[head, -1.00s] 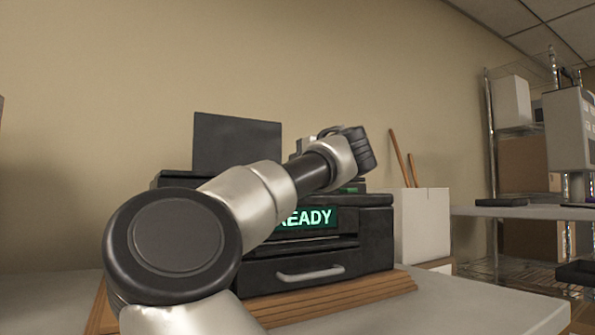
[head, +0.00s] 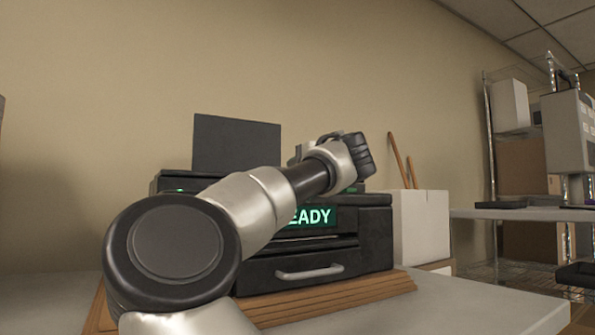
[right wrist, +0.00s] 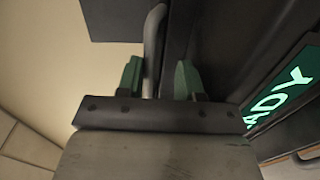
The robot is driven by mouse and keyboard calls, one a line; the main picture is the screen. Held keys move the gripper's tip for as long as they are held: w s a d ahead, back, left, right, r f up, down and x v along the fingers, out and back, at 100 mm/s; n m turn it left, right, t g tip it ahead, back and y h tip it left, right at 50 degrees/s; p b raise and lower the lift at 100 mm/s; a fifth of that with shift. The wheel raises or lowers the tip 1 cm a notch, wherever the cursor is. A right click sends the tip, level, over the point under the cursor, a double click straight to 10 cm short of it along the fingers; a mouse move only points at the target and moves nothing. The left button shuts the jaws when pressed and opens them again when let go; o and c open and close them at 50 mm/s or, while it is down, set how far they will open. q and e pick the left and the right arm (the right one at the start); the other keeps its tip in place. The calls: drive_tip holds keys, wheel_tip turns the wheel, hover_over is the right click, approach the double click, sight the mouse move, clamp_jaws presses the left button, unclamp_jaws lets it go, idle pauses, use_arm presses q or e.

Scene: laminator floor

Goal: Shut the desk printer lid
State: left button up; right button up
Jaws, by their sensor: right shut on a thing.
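The desk printer (head: 375,225) is black with a lit green display (head: 315,216) and a grey drawer handle (head: 310,272). A dark upright panel (head: 237,145) rises at its back; I cannot tell whether this is the lid. An arm of mine crosses in front and hides much of the printer's top. In the right wrist view, my right gripper (right wrist: 158,80) has its green fingers either side of a pale grey curved bar handle (right wrist: 154,35), shut on it, beside the printer's dark body. The display shows at the right there. My left gripper is not in view.
The printer stands on a wooden board (head: 340,300) on a light worktop (head: 470,310). A white box (head: 422,225) with wooden sticks stands to its right. A wire shelf (head: 492,150) and another bench (head: 520,212) are further right. The worktop at front right is clear.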

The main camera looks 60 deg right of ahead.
drive_tip(key=shift+o, duration=0.7)
drive_tip(key=shift+f, duration=0.2)
drive_tip(key=shift+r, duration=0.1)
drive_tip(key=shift+d+r, duration=0.1)
drive_tip(key=f+p+v, duration=0.1)
drive_tip(key=v, duration=0.9)
drive_tip(key=shift+s+r, duration=0.3)
drive_tip(key=shift+r, duration=0.15)
